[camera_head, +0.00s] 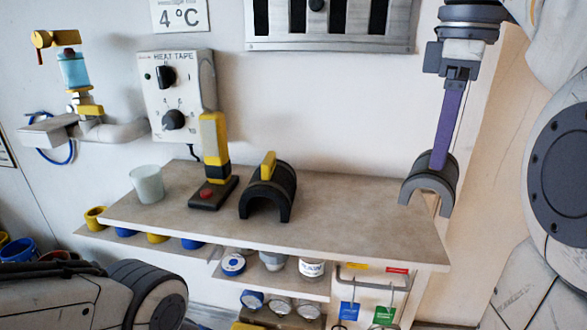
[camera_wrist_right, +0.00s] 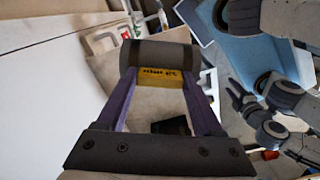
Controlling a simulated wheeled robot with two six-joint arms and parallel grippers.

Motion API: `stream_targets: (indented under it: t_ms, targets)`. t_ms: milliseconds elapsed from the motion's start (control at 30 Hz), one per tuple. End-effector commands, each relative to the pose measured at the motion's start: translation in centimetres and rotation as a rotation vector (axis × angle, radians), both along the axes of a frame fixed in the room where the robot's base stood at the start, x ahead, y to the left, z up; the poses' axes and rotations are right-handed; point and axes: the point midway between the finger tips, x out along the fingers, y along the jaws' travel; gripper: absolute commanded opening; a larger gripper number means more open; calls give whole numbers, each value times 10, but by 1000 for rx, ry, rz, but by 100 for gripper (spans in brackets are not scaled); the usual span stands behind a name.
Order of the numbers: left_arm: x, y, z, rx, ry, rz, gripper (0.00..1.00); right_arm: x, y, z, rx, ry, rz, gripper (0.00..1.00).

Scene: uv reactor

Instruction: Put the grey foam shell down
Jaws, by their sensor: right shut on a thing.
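My right gripper (camera_head: 437,165) comes down from above at the right end of the workbench. Its purple fingers are shut on the grey foam shell (camera_head: 430,182), a half-round arch with its open side down. The shell hangs level at the bench's right end; whether it touches the top I cannot tell. In the right wrist view the shell (camera_wrist_right: 160,54) lies across the fingertips, with its yellow lettered grip (camera_wrist_right: 162,78) between the fingers. My left gripper is out of view; only that arm's links show at lower left.
On the workbench (camera_head: 335,222) stand a darker arch with a yellow handle (camera_head: 267,165), a yellow-black device with a red button (camera_head: 206,193) and a pale cup (camera_head: 147,184). The top between the dark arch and the held shell is clear. Shelves with cans (camera_head: 311,268) hang below.

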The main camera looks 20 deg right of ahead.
Motion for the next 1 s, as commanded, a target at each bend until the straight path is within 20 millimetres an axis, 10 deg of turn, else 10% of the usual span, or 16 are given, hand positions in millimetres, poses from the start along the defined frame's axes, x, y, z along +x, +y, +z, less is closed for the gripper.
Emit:
stream_targets:
  t_ms: [300, 1000]
  targets:
    - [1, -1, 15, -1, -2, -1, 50, 48, 12, -27, 0, 1, -3, 0]
    - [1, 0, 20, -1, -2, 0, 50, 49, 11, -70, 0, -1, -6, 0]
